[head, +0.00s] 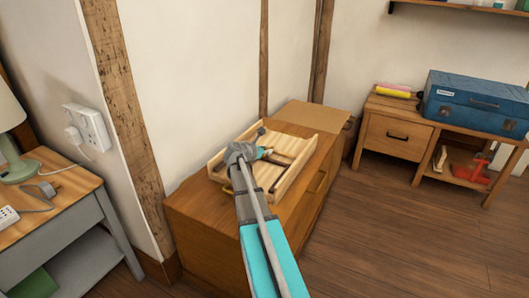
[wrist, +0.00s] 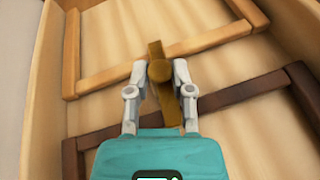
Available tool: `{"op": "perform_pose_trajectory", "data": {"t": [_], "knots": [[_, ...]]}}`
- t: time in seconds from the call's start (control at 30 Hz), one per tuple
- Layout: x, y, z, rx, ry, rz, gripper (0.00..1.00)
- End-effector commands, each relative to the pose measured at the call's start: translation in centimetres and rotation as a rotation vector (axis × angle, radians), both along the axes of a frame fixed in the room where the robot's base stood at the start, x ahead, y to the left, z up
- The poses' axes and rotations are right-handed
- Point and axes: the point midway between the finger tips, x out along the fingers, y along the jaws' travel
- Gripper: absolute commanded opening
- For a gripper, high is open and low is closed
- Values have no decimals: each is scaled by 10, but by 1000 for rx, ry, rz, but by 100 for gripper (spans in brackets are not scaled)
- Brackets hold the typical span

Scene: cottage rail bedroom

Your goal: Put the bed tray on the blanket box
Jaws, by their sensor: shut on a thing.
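The bed tray (head: 292,172) is a pale wooden tray with raised sides, lying on or just above the top of a wooden chest (head: 195,203), which looks like the blanket box. Its side wall also shows in the wrist view (wrist: 42,85). Inside it are a light wooden frame (wrist: 110,80) and a dark one (wrist: 240,92), perhaps folded legs. My gripper (head: 264,152) reaches into the tray. In the wrist view its fingers (wrist: 159,72) are shut on a brown bar (wrist: 157,50) that seems part of the tray. Whether the tray's underside touches the chest is hidden.
A tan flat panel (head: 315,116) lies on the chest's far end, behind the tray. A bedside table (head: 82,190) with a lamp (head: 14,150) stands left. A low bench (head: 395,137) with a blue case (head: 470,103) stands right. The floor (head: 400,235) between is clear.

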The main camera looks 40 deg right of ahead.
Motion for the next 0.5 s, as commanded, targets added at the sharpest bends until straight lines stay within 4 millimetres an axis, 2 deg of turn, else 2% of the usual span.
{"op": "perform_pose_trajectory", "data": {"t": [0.27,0.3,0.47,0.5], "knots": [[-2,1,-5,14,-1,-9,0],[-2,2,-5,16,-3,-10,31],[-2,2,-6,16,-2,-10,61],[-2,2,-6,16,-2,-10,64]]}}
